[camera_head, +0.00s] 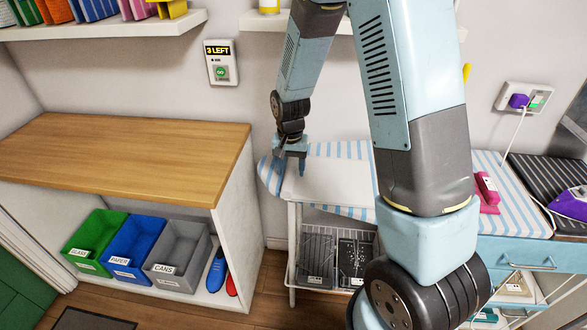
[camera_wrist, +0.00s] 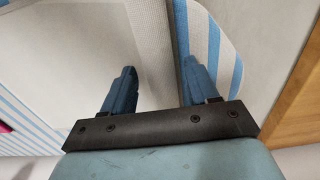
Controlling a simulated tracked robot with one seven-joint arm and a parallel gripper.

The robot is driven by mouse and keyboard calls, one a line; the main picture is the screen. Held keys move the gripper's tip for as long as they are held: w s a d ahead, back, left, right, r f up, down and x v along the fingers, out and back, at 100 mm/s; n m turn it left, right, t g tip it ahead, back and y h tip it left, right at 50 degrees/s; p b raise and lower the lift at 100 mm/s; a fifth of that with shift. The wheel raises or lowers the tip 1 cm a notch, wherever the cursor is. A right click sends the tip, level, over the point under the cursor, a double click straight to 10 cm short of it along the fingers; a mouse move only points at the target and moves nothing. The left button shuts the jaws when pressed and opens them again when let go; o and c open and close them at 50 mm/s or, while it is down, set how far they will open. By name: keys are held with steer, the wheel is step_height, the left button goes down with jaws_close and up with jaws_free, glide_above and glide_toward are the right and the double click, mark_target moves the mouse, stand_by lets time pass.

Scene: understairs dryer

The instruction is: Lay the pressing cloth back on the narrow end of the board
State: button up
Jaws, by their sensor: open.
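The pale pressing cloth (camera_head: 335,182) lies on the blue-and-white striped ironing board (camera_head: 345,151), close to its rounded narrow end (camera_head: 269,176) at the left. In the wrist view the cloth (camera_wrist: 75,55) fills much of the left and middle, and the board's striped rounded end (camera_wrist: 215,50) shows at the right. My gripper (camera_head: 293,165) points down at the cloth's left part; in the wrist view my gripper (camera_wrist: 158,78) has its two blue fingers apart. I see nothing held between them. I cannot tell whether the fingertips touch the cloth. My arm hides part of the board.
A wooden-topped unit (camera_head: 125,155) stands left of the board, with green, blue and grey bins (camera_head: 175,262) below. A pink object (camera_head: 487,190) sits on the striped surface at right, and a purple iron (camera_head: 570,203) farther right. A wire rack (camera_head: 335,245) is under the board.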

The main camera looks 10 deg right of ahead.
step_height(320, 180, up, 10)
steer(key=r, duration=0.1)
steer(key=s+d+r+n+t, duration=0.1)
steer(key=s+d+r, duration=0.2)
steer(key=s+r, duration=0.3)
steer(key=s+d+r+n+t, duration=0.15)
steer(key=s+d+r, duration=0.25)
steer(key=r, duration=0.5)
steer(key=s+d+r+n+t, duration=0.1)
steer(key=s+d+r+t, duration=0.2)
steer(key=s, duration=1)
step_height(320, 180, up, 2)
steer(key=shift+d+r, duration=0.2)
steer(key=shift+d, duration=0.85)
steer(key=shift+w+d, duration=0.1)
